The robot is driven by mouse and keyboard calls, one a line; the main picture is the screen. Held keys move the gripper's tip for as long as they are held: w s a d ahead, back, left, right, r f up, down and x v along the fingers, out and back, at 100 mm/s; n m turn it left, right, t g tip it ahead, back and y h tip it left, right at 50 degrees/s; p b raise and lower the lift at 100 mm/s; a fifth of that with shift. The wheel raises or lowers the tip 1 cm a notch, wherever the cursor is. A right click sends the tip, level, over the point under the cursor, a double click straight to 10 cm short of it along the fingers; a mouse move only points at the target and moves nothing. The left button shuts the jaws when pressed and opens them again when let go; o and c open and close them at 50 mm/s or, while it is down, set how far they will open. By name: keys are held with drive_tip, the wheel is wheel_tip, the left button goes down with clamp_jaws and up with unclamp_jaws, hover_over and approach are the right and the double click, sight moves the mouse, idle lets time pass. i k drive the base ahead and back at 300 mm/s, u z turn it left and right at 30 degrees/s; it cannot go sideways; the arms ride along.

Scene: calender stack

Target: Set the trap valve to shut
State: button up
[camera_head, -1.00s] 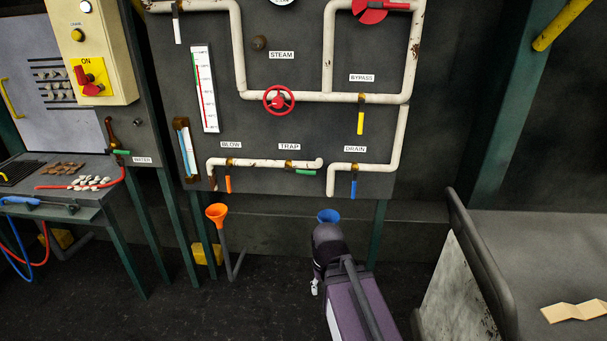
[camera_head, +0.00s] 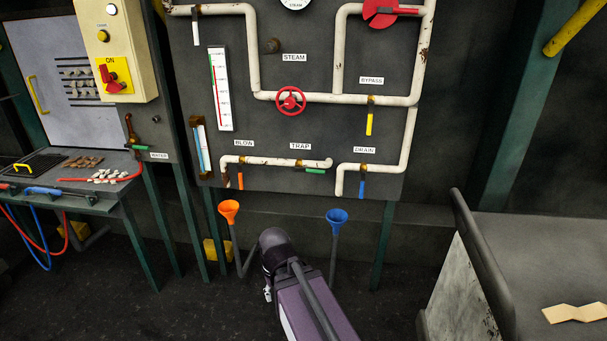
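The trap valve has a green lever (camera_head: 315,171) on the short lower pipe, below the TRAP label (camera_head: 300,146). Its lever lies level, along the pipe, pointing right from a small brass body. My purple arm (camera_head: 302,303) rises from the bottom edge, its dark joint (camera_head: 275,246) below the panel and apart from the valve.
On the panel are an orange blow lever (camera_head: 240,181) and a blue drain lever (camera_head: 362,188), both hanging down, and a red handwheel (camera_head: 290,101). Orange (camera_head: 229,208) and blue (camera_head: 338,216) funnels stand below. A grey cart or bench (camera_head: 540,250) is at right, a workbench (camera_head: 70,195) at left.

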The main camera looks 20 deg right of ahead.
sight(311, 171)
drive_tip(key=u, duration=0.25)
drive_tip(key=k, duration=1.05)
drive_tip(key=z, duration=0.6)
drive_tip(key=i, duration=1)
drive_tip(key=z, duration=0.05)
